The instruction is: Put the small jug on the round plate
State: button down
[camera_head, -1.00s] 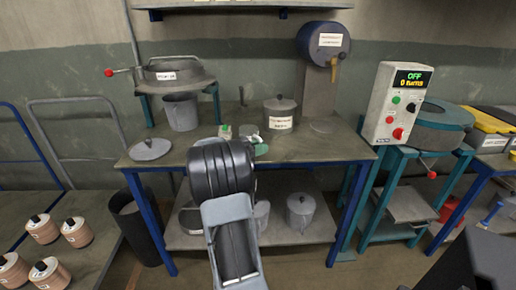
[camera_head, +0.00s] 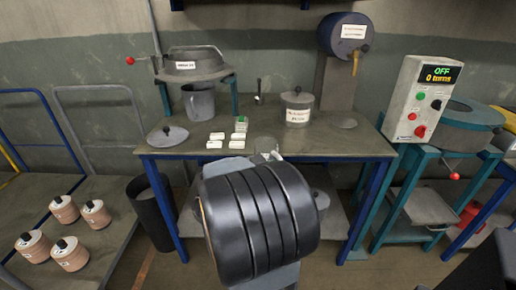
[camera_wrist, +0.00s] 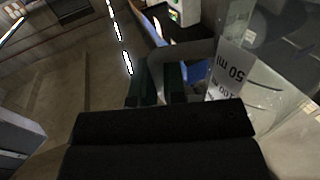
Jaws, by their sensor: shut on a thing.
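The small jug is clear, with a "50 ml" mark, and fills the right of the wrist view (camera_wrist: 228,72). My gripper (camera_wrist: 156,88) has its dark green fingers shut on the jug's handle (camera_wrist: 162,62). In the head view the jug (camera_head: 265,145) shows only in part above my black arm link, near the table's front edge; the fingers are mostly hidden there.
A control box (camera_head: 422,98) stands at right.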

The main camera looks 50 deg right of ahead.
jog(key=w+a+f+n+t+h, duration=0.1)
jog(key=w+a+f+n+t, duration=0.25)
jog(key=w, duration=0.35)
jog(key=w+a+f+n+t+h, duration=0.1)
jog(key=w+a+f+n+t, duration=0.15)
jog(key=w+t, duration=0.35)
jog(key=w+a+f+n+t+h, duration=0.1)
jog(key=w+a+f+n+t, duration=0.2)
jog(key=w, duration=0.5)
jog(key=w+a+f+n+t+y, duration=0.25)
jog(key=a+f+t, duration=0.2)
jog(key=a, duration=0.55)
jog(key=w+a+f+n+t+y, duration=0.1)
jog(key=w+a+f+n+t, duration=0.25)
jog(key=a+f, duration=0.45)
jog(key=a+r+p, duration=0.3)
jog(key=r+p, duration=1.2)
jog(key=p, duration=0.5)
jog(key=shift+w+r+m, duration=0.2)
jog(key=shift+r+m, duration=0.1)
jog(key=shift+m, duration=0.1)
jog(key=shift+f, duration=0.1)
